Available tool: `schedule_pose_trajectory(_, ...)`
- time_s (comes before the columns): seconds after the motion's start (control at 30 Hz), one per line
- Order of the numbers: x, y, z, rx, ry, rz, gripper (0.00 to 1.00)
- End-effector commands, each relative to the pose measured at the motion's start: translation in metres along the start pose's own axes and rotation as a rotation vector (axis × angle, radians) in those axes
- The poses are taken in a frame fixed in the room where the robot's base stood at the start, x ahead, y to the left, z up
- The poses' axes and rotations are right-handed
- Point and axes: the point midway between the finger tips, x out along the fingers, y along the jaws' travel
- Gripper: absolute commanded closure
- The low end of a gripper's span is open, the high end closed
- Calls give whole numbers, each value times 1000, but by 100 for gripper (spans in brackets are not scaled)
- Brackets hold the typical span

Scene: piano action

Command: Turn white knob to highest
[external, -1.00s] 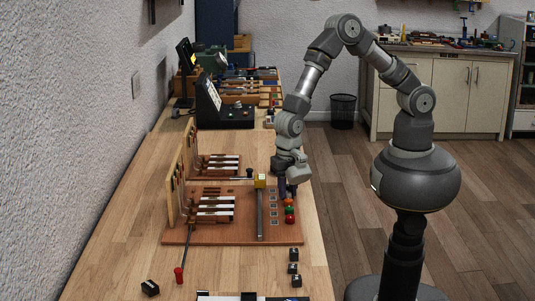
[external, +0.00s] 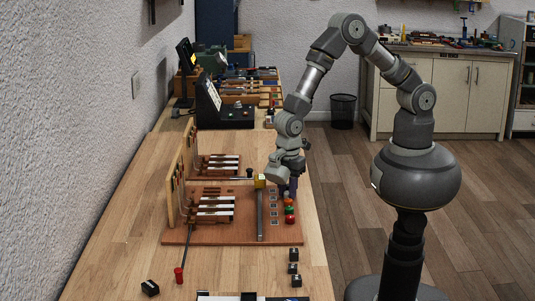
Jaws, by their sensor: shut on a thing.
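My gripper (external: 289,190) points down at the far end of a row of coloured knobs on the right side of the reddish wooden piano-action board (external: 210,239). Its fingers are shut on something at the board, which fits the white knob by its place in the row. The white knob itself is hidden behind the fingers, so its setting cannot be read. Nearer the camera in the same row are an orange knob (external: 289,201), a red knob (external: 289,210) and a green knob (external: 290,219).
A metal bar (external: 260,218) with a yellow block (external: 260,182) stands left of the gripper. Piano hammers (external: 214,209) lie farther left. Small black blocks (external: 294,268) and a red-handled tool (external: 179,275) lie in front.

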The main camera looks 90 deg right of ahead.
Motion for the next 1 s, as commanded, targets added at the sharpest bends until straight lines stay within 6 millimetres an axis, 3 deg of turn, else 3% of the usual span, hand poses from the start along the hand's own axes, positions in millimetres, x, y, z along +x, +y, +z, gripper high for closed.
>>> schedule_pose_trajectory(1.0, -2, 1, -1, 963, 4, 1, 100)
